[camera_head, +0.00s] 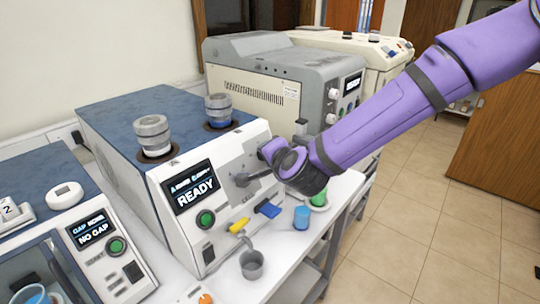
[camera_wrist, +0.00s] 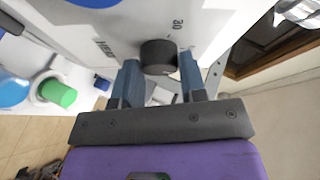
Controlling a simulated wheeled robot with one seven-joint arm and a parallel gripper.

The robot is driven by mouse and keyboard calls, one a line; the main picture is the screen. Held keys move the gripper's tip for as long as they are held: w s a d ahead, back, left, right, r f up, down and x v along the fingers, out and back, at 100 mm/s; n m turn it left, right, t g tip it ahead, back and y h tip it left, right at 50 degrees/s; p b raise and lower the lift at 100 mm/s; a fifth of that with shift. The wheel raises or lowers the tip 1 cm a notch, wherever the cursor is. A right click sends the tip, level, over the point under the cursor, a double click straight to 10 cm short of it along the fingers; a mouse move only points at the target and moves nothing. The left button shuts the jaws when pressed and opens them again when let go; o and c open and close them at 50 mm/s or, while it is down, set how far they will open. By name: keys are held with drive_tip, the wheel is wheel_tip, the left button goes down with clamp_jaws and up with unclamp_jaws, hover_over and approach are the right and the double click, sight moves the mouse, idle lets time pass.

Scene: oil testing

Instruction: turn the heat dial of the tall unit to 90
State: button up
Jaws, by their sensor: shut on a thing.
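The tall unit (camera_head: 215,188) is a white box with a blue top and a screen reading READY. In the wrist view the dark round heat dial (camera_wrist: 158,57) sticks out of the unit's white panel. My gripper (camera_wrist: 160,74) has one blue-grey finger on each side of the dial and is shut on it. Printed marks, one like "30" and one like "HEAT", show upside down beside the dial; its pointer cannot be made out. In the head view my gripper (camera_head: 243,180) is at the right part of the unit's front, and the dial is hidden there.
Below the panel are a yellow lever (camera_head: 240,226), a blue lever (camera_head: 268,209) and a grey cup (camera_head: 251,264). A blue cup (camera_head: 301,217) and a green item (camera_head: 319,195) stand to the right. A NO GAP unit (camera_head: 100,262) stands left, a grey machine (camera_head: 285,85) behind.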

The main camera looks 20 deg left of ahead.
drive_tip(key=m, duration=0.2)
drive_tip(key=m+g+h, duration=0.1)
drive_tip(key=m, duration=0.1)
drive_tip(key=shift+r+h, duration=0.15)
drive_tip(key=shift+h, duration=0.15)
drive_tip(key=m+g, duration=0.2)
drive_tip(key=m, duration=0.2)
drive_tip(key=shift+w+h, duration=0.15)
drive_tip(key=shift+h, duration=0.25)
drive_tip(key=shift+m, duration=0.3)
drive_tip(key=o, duration=0.9)
drive_tip(key=shift+r, duration=0.1)
drive_tip(key=shift+v, duration=5.35)
drive_tip(key=shift+w+r, duration=0.1)
